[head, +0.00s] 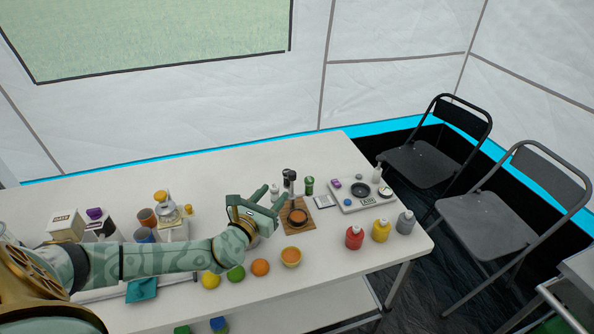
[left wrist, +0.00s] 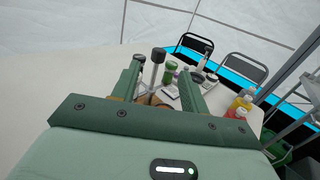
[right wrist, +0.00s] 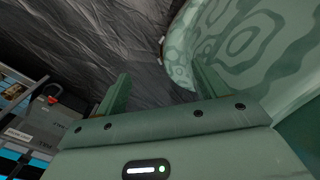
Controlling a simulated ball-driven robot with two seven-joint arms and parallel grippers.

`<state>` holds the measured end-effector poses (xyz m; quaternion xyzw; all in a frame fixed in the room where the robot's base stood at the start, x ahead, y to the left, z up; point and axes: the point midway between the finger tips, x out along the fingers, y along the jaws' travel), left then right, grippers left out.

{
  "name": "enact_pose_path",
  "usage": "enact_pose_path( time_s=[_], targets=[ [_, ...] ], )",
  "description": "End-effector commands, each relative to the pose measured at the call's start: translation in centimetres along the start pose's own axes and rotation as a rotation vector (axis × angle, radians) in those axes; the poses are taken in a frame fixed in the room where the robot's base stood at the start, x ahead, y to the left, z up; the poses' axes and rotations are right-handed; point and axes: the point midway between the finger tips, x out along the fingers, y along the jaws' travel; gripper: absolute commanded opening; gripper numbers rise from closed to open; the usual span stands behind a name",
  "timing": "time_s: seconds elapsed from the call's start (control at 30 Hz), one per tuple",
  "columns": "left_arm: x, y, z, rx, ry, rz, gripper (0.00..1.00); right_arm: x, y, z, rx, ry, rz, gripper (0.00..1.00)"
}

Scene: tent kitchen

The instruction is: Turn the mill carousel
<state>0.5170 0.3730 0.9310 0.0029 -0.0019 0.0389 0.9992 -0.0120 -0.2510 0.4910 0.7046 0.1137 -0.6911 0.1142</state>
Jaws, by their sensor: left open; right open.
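The mill carousel (head: 298,217) appears to be the round brown piece on a wooden board near the middle of the table. Mills stand by it: a dark one with a grey top (head: 289,178), a green one (head: 309,187) and a pale one (head: 274,191). My left gripper (head: 277,206) is open, just left of the carousel. In the left wrist view, the grey-topped mill (left wrist: 157,58) and green mill (left wrist: 170,72) show between and beyond the fingers; the carousel base is mostly hidden. My right gripper (right wrist: 160,88) is open and empty over the dark floor.
Right of the carousel is a grey tray (head: 345,207) with small items. Red (head: 354,238), yellow (head: 380,230) and grey bottles stand at the front right. Chairs stand beyond the table's right end.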

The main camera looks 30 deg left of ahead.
Motion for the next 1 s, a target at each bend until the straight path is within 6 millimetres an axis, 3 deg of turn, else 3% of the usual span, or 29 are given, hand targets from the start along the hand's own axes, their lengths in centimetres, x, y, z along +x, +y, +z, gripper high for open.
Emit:
enact_pose_path(
  time_s=[0.1, 0.3, 0.5, 0.93, 1.0],
  targets=[
    [3.2, 0.0, -0.2, -0.002, -0.002, 0.002, 0.45, 0.9, 0.1, 0.2, -0.001, -0.006, 0.0, 0.71],
    [8.2, 0.0, -0.3, -0.003, -0.001, 0.002, 0.45, 2.2, 0.5, -1.1, -0.001, 0.012, 0.004, 0.71],
    [11.4, 0.0, -0.3, -0.003, 0.002, 0.003, 0.45, 3.1, 0.4, -0.9, 0.0, 0.008, 0.003, 0.71],
    [12.5, 0.0, -0.1, -0.005, 0.002, 0.001, 0.45, 3.3, 0.3, -0.3, -0.001, -0.002, 0.0, 0.71],
    [12.5, 0.0, -0.1, -0.005, 0.002, 0.001, 0.25, 3.3, 0.3, -0.3, -0.001, -0.002, 0.0, 0.71]
  ],
)
